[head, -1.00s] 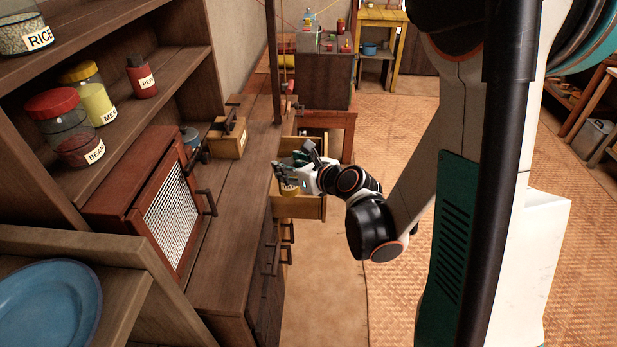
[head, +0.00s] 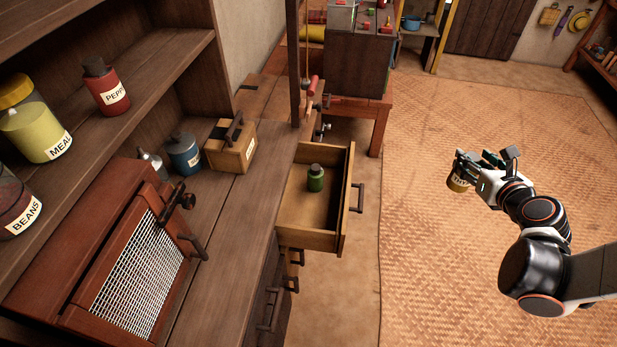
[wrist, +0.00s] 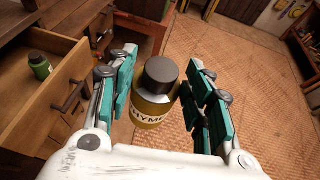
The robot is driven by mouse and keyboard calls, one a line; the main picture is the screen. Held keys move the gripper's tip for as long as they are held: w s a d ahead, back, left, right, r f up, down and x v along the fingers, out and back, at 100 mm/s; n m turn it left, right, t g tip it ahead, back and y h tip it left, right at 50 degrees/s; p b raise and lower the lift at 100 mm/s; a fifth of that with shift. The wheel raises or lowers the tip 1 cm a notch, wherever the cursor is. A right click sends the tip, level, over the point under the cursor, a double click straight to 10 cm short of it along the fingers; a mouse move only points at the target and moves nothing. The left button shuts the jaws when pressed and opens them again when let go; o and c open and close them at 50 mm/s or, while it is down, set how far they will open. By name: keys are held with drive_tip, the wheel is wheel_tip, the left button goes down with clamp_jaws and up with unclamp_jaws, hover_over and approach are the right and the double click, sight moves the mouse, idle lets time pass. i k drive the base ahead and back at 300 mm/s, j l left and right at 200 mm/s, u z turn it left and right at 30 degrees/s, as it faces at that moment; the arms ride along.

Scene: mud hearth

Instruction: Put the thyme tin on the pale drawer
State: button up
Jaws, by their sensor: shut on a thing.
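The thyme tin (wrist: 157,92) is a yellow-olive container with a dark lid and a label reading "THYME". My gripper (head: 464,168) is shut on it, and the tin also shows at the fingers in the head view (head: 457,184). In the wrist view the tin is between the green finger pads, lid toward the camera. The gripper is over the woven mat, well to the right of the open pale wooden drawer (head: 296,237). The drawer has a dark handle and holds a green bottle with a dark lid (head: 316,179).
A small pale wooden box (head: 232,148) with a dark handle stands on the counter (head: 224,228), beside a blue jar (head: 184,155). A mesh-front cabinet (head: 140,275) is at left. Woven mat (head: 450,120) covers the open floor.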

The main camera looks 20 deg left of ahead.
sight(308, 226)
drive_tip(key=i, duration=3.55)
drive_tip(key=i+z, duration=0.25)
drive_tip(key=z, duration=0.15)
drive_tip(key=i+j+z, duration=0.15)
drive_tip(key=z, duration=0.25)
drive_tip(key=i+j+z, duration=0.2)
drive_tip(key=z, duration=0.2)
drive_tip(key=i+z, duration=0.1)
drive_tip(key=z, duration=4.55)
